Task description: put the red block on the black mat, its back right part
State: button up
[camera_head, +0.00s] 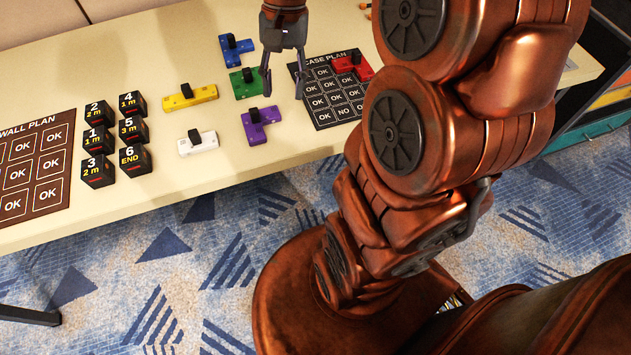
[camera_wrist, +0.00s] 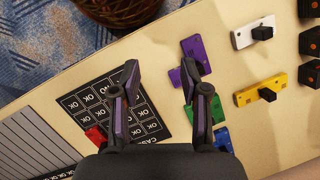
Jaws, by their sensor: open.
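The red block (camera_head: 364,72) with a dark knob lies on the black mat (camera_head: 328,119), at its back right part, close beside my arm in the head view. In the wrist view the red block (camera_wrist: 96,136) shows at the mat's lower edge, partly hidden by my gripper. The mat (camera_wrist: 75,104) bears printed OK cells and a CASE PLAN heading. My gripper (camera_head: 283,88) is open and empty, above the table between the green block and the mat's left side. Its two fingers (camera_wrist: 160,72) stand apart in the wrist view, with nothing between them.
Left of the mat lie a purple block (camera_head: 261,124), green block (camera_head: 246,84), blue block (camera_head: 234,49), yellow block (camera_head: 190,97) and white block (camera_head: 197,144). Several black numbered cubes (camera_head: 98,172) stand beside a brown WALL PLAN mat (camera_head: 33,210).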

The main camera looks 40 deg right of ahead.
jog(key=s+a+f+n+h, duration=0.1)
jog(key=s+a+f+n, duration=0.1)
jog(key=s, duration=0.4)
jog(key=s+a+f+n, duration=0.2)
jog(key=s+n, duration=0.1)
jog(key=s, duration=0.2)
jog(key=s+a+f+n+g+h, duration=0.1)
jog(key=s+a+f+n, duration=0.2)
jog(key=s, duration=0.3)
jog(key=shift+s+h, duration=0.3)
jog(key=shift+s, duration=0.05)
notch_tip(320, 180, up, 17)
jog(key=w+t+p, duration=0.1)
jog(key=p, duration=1.4)
jog(key=shift+w, duration=0.15)
